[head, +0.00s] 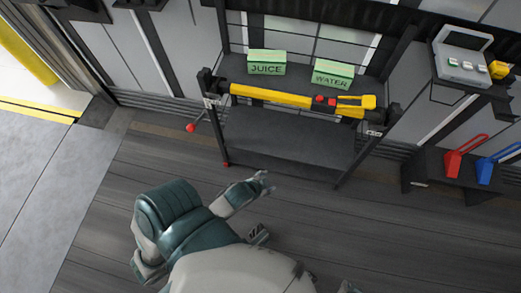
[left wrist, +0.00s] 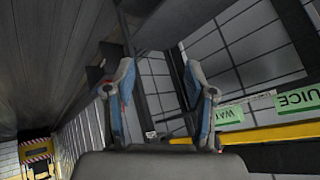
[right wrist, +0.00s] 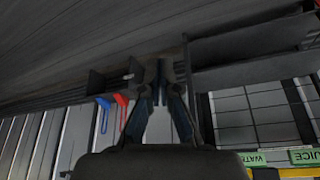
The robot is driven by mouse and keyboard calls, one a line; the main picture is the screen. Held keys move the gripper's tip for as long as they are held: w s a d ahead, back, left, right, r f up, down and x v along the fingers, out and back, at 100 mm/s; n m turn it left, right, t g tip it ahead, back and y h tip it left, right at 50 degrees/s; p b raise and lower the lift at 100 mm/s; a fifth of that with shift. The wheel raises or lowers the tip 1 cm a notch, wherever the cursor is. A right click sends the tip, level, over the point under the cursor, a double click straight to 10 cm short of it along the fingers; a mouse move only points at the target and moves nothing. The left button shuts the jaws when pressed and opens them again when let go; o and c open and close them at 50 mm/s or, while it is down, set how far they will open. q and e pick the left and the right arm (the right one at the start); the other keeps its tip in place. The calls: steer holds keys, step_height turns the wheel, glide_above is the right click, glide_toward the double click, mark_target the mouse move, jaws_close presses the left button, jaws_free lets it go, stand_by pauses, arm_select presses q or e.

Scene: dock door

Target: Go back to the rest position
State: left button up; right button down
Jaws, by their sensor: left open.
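My left gripper (head: 264,182) is in front of the dark rack in the head view, over the floor and apart from the rack. In the left wrist view its fingers (left wrist: 159,68) are spread wide with nothing between them. In the right wrist view my right gripper's fingers (right wrist: 160,75) come together at the tips, and I see nothing held. I cannot clearly make out the right gripper in the head view. A yellow bar (head: 270,96) with red parts and a yellow end lies across the front of the rack (head: 290,140).
Green boxes marked JUICE (head: 266,68) and WATER (head: 331,80) stand behind the bar. A grey case (head: 462,68) sits on a shelf at right. Red (head: 453,163) and blue (head: 485,171) handled items are on the low dark stand (head: 425,170). The floor (head: 110,195) at left is clear.

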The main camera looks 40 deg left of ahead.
arm_select(q)
steer(key=s+d+f+n+g+h, duration=0.1)
steer(key=s+d+f+n+g, duration=0.1)
steer(key=s, duration=0.5)
steer(key=shift+s+d+n+g, duration=0.2)
steer(key=shift+d+n+g, duration=0.2)
steer(key=shift+d+g, duration=0.2)
arm_select(e)
steer(key=shift+a, duration=0.3)
arm_select(q)
steer(key=shift+d, duration=0.1)
steer(key=s+f+g+p, duration=0.1)
steer(key=s+f+p, duration=0.2)
steer(key=f, duration=0.7)
steer(key=s+a+f+g+p, duration=0.1)
steer(key=s+f+p, duration=0.3)
steer(key=f, duration=0.6)
steer(key=shift+a+f+g+p, duration=0.15)
steer(key=shift+a+g+p, duration=0.2)
steer(key=shift+p, duration=0.55)
arm_select(e)
steer(key=s+f+g, duration=0.1)
steer(key=s+f, duration=0.2)
steer(key=f, duration=0.7)
steer(key=s+d+f+g, duration=0.1)
steer(key=s+f, duration=0.3)
steer(key=f, duration=0.6)
steer(key=shift+d+g+h, duration=0.3)
steer(key=shift+g, duration=0.1)
